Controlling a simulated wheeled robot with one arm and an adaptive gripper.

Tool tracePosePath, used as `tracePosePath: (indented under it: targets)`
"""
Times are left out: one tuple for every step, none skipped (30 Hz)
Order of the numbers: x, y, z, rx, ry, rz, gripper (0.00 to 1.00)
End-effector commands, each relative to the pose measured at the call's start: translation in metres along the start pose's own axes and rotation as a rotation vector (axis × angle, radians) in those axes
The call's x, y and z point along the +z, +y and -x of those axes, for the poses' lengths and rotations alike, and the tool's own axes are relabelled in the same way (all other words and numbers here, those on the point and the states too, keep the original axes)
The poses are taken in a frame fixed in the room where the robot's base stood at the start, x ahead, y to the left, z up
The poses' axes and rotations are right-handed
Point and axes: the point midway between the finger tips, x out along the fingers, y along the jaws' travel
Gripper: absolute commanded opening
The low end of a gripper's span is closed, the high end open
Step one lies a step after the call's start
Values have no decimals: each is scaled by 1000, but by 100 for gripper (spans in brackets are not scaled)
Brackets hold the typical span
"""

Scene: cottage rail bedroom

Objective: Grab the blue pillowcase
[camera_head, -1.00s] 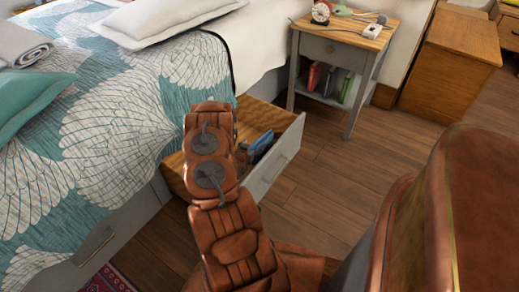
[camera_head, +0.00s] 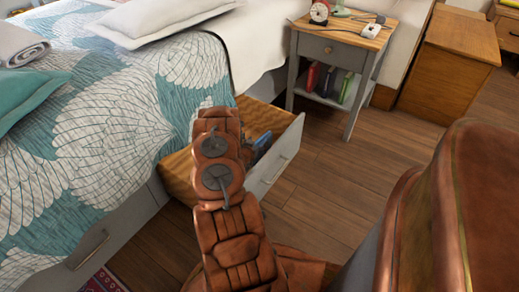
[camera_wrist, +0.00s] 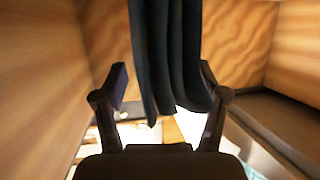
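A dark blue-grey folded cloth (camera_wrist: 170,55), which looks like the pillowcase, hangs in several folds in the wrist view. My gripper (camera_wrist: 163,82) has its two fingers spread, one on each side of the cloth. A gap shows at the left finger; the right finger is close to the cloth's edge, and I cannot tell if they touch. In the head view, a small blue patch (camera_head: 262,141) shows in the open bed drawer (camera_head: 284,161). My arm hides my gripper and most of the drawer's contents there.
Wooden drawer walls (camera_wrist: 50,70) surround my gripper closely. The bed (camera_head: 120,120) stands over the drawer on the left. A grey nightstand (camera_head: 340,52) with books stands behind it. Wooden floor (camera_head: 335,180) is clear to the right.

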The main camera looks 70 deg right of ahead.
Motion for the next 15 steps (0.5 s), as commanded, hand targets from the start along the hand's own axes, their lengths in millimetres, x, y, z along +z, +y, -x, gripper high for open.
tracePosePath:
  targets:
    - [0, 0, 0, 0, 0, 0, 63]
    - [0, 0, 0, 0, 0, 0, 60]
    - [0, 0, 0, 0, 0, 0, 56]
    - [0, 0, 0, 0, 0, 0, 52]
    - [0, 0, 0, 0, 0, 0, 49]
    - [0, 0, 0, 0, 0, 0, 45]
    - [0, 0, 0, 0, 0, 0, 42]
    - [0, 0, 0, 0, 0, 0, 39]
    - [0, 0, 0, 0, 0, 0, 35]
    - [0, 0, 0, 0, 0, 0, 32]
    - [0, 0, 0, 0, 0, 0, 28]
    - [0, 0, 0, 0, 0, 0, 24]
    - [0, 0, 0, 0, 0, 0, 21]
    - [0, 0, 0, 0, -1, 0, 18]
    - [1, 0, 0, 0, -1, 0, 14]
